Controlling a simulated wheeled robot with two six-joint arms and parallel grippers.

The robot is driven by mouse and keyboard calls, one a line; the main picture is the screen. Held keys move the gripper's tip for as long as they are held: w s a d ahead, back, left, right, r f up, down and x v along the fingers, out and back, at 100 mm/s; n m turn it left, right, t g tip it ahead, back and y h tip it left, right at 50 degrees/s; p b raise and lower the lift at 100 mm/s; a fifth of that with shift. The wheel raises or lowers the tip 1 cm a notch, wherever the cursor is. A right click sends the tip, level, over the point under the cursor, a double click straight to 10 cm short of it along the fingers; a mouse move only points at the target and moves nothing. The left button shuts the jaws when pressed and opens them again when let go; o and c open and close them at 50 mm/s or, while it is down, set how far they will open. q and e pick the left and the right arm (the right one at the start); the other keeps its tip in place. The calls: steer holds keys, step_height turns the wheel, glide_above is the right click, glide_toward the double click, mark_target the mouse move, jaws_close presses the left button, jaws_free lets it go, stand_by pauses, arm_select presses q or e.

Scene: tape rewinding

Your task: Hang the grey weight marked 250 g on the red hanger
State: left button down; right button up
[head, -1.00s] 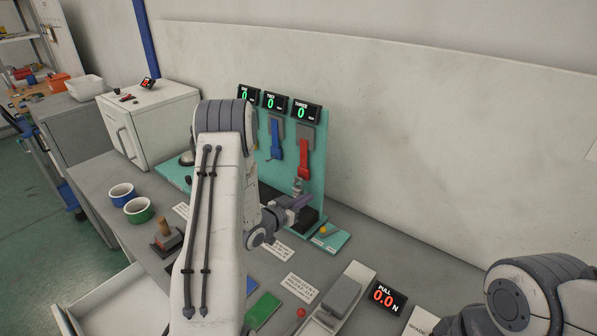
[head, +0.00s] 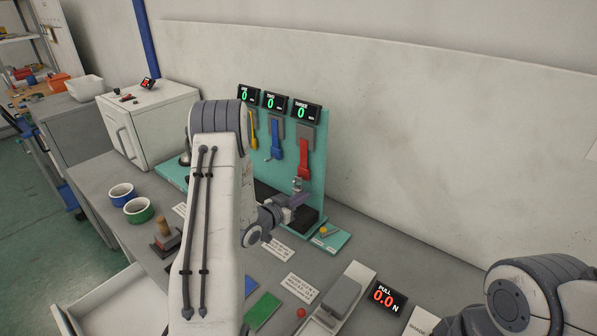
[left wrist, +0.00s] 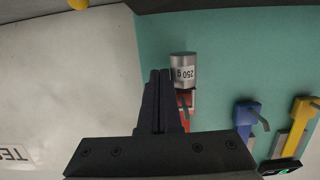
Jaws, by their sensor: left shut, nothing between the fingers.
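The grey weight (left wrist: 183,72), a cylinder labelled 250 g, shows upside down in the left wrist view, beside my fingertips and against the end of the red hanger (left wrist: 187,106). In the head view the weight (head: 297,185) is at the lower end of the red hanger (head: 304,158) on the teal board. I cannot tell whether its loop sits on the hook. Display THREE (head: 305,112) above reads 0. My left gripper (left wrist: 159,75) is shut and empty; in the head view it (head: 299,199) is just below the weight. My right gripper is out of view.
Blue (head: 275,140) and yellow (head: 253,130) hangers are left of the red one. My right arm is at lower right.

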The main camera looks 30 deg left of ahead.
arm_select(q)
steer(key=shift+w+a, duration=0.1)
steer(key=shift+a, duration=0.45)
stand_by(0.7)
steer(key=shift+d+b, duration=0.3)
steer(key=shift+d, duration=0.1)
stand_by(3.2)
stand_by(0.3)
steer(key=d+f+v, duration=0.1)
steer(key=v, duration=0.7)
steer(key=shift+s+d+f+b, duration=0.25)
steer(key=shift+f+b, duration=0.05)
steer(key=shift+b, duration=0.1)
stand_by(0.3)
stand_by(0.4)
